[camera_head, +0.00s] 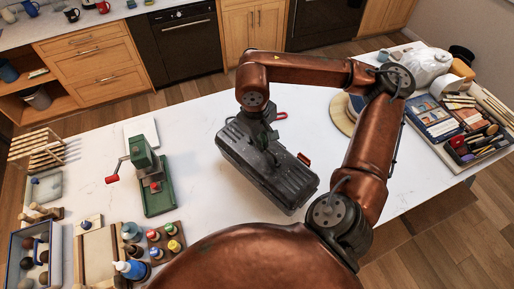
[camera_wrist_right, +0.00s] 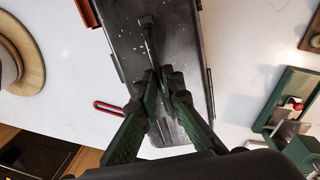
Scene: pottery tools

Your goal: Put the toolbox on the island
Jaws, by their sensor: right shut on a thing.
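The toolbox (camera_head: 278,172) is a dark grey, worn case with red latches. It is over the middle of the white island top (camera_head: 205,118); I cannot tell whether its underside touches the surface. My right gripper (camera_head: 263,138) is above the toolbox, at its top handle. In the right wrist view, the green fingers of this gripper (camera_wrist_right: 165,78) are closed on the handle, with the toolbox lid (camera_wrist_right: 186,40) beneath them. The fingers partly hide the handle. My left gripper is not in view.
A green press (camera_head: 153,183) with a red handle stands left of the toolbox. Paint bottles (camera_head: 131,269) and trays are at the front left. A round wooden wheel (camera_head: 342,115) is to the right, partly behind my arm. A tool tray (camera_head: 462,152) sits at the far right.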

